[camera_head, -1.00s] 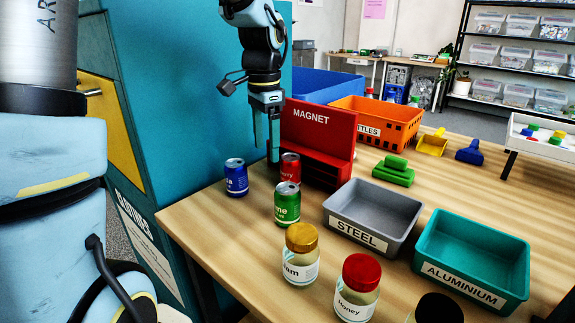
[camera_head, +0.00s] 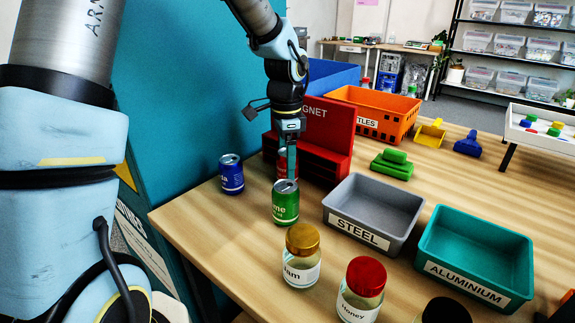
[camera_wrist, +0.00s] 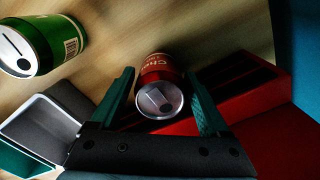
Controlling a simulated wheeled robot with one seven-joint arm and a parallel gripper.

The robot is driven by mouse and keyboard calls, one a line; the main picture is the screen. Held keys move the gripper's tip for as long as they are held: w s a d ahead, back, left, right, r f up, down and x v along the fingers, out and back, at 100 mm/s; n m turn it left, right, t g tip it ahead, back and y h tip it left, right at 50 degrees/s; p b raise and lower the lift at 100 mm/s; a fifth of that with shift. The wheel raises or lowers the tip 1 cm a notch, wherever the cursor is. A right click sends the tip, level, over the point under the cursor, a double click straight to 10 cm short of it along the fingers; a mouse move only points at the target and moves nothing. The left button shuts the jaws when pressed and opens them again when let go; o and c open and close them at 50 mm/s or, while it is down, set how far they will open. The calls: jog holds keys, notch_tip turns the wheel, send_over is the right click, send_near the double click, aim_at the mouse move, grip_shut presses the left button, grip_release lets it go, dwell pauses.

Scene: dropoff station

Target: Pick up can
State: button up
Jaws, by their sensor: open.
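A red can (camera_wrist: 158,85) lies between the two open fingers of my gripper (camera_wrist: 162,98) in the wrist view, its silver top facing the camera. In the head view my gripper (camera_head: 285,165) hangs pointing down in front of the red can (camera_head: 281,172), which is mostly hidden behind it and the green can. A green can (camera_head: 285,203) stands just in front, and also shows at the upper left of the wrist view (camera_wrist: 42,45). A blue can (camera_head: 231,175) stands to the left. I cannot tell whether the fingers touch the red can.
A red magnet stand (camera_head: 326,130) is close behind the red can. A grey steel tray (camera_head: 335,215) and a teal aluminium tray (camera_head: 440,255) stand to the right. Jam (camera_head: 301,270) and honey (camera_head: 362,300) jars stand in front. The table is clear at front left.

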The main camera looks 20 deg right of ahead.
jog(key=shift+f, duration=0.5)
jog(key=c, duration=1.1)
